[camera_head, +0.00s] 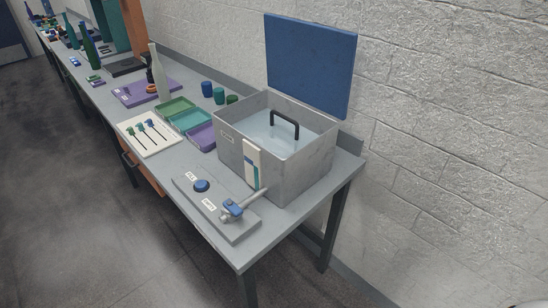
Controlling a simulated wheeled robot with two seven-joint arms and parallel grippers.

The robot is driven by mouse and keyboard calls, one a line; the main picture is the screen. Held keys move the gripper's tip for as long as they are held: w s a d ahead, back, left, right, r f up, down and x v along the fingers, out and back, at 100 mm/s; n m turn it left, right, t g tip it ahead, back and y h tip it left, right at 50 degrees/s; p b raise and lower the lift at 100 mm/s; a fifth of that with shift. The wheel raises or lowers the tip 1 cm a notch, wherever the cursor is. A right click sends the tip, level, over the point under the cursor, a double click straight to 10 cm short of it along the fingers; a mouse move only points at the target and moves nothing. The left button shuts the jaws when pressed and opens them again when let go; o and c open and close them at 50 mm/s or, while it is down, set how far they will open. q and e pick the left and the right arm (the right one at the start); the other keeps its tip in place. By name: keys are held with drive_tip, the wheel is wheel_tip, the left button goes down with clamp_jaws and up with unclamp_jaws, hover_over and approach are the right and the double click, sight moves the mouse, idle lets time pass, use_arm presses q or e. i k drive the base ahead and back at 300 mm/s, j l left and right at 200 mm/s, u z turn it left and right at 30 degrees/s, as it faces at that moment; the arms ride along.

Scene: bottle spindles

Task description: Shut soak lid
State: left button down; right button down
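The soak tank (296,172) is a grey square box at the near right end of the bench. Its blue lid (310,65) stands upright at the tank's back edge, near the wall, so the tank is open. Inside is a pale bluish surface, with a black handle (284,120) rising out of it. Neither of my grippers shows in the head view.
A grey panel (240,227) with a blue button (201,186) and a small valve (232,209) lies in front of the tank. Coloured trays (188,121), a white board (150,134) and a pale bottle (158,75) stand left of it. The floor (70,190) before the bench is clear.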

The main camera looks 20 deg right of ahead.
sight(313, 64)
drive_tip(key=i+l, duration=0.15)
drive_tip(key=l, duration=0.2)
drive_tip(key=i+l+u, duration=0.1)
drive_tip(key=l, duration=0.25)
drive_tip(key=i+l, duration=0.15)
drive_tip(key=l, duration=0.2)
drive_tip(key=i+l+u, duration=0.15)
drive_tip(key=l, duration=0.55)
drive_tip(key=i+u, duration=0.05)
